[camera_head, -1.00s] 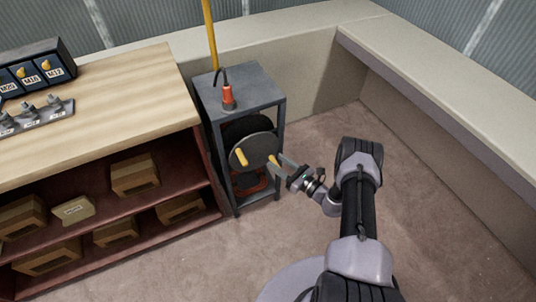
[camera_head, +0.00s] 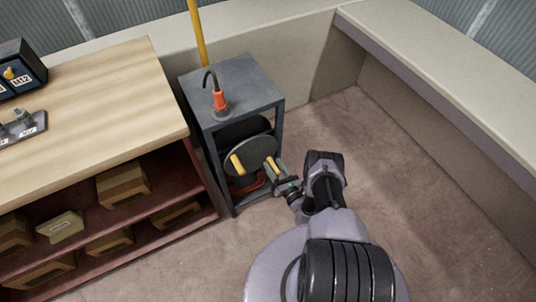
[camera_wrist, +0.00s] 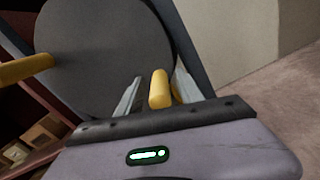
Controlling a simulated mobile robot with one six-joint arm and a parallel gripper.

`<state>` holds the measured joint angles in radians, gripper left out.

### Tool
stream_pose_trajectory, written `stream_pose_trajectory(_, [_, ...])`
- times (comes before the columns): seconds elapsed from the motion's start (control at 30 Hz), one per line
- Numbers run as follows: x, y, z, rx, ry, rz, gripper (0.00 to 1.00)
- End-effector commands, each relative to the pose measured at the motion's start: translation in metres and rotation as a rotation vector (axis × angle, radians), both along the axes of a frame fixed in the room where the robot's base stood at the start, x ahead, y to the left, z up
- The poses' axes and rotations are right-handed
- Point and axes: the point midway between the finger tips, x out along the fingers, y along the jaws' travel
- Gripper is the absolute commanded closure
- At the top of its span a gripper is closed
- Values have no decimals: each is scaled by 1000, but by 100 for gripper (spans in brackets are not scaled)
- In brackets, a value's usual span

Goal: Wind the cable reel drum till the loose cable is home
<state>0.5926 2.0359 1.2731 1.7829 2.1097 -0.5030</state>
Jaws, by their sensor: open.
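The cable reel drum (camera_head: 252,157) is a dark grey disc inside the grey metal stand (camera_head: 246,87). It fills the upper left of the wrist view (camera_wrist: 105,50). It bears two yellow handles: one on the left (camera_head: 237,164) and one on the right (camera_head: 270,163). My gripper (camera_head: 276,168) is at the right handle. In the wrist view the open fingers (camera_wrist: 157,92) stand on either side of that yellow handle (camera_wrist: 159,88), with gaps visible. Red cable (camera_head: 247,186) shows below the drum; how much is loose I cannot tell.
An orange-red tool with a black cord (camera_head: 220,101) stands on top of the stand. A wooden-topped bench (camera_head: 95,110) with boxes on its shelves is to the left. A yellow pole (camera_head: 198,35) rises behind. Open carpet (camera_head: 420,190) lies to the right.

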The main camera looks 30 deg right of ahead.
Motion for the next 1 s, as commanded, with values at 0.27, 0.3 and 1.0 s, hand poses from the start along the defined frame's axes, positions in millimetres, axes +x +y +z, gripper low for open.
stream_pose_trajectory(0.27, [1, 2, 0, 0, 0, -3, 56])
stream_pose_trajectory(0.3, [1, 2, 0, 0, 0, -3, 56])
stream_pose_trajectory(1.0, [1, 2, 0, 0, 0, -2, 100])
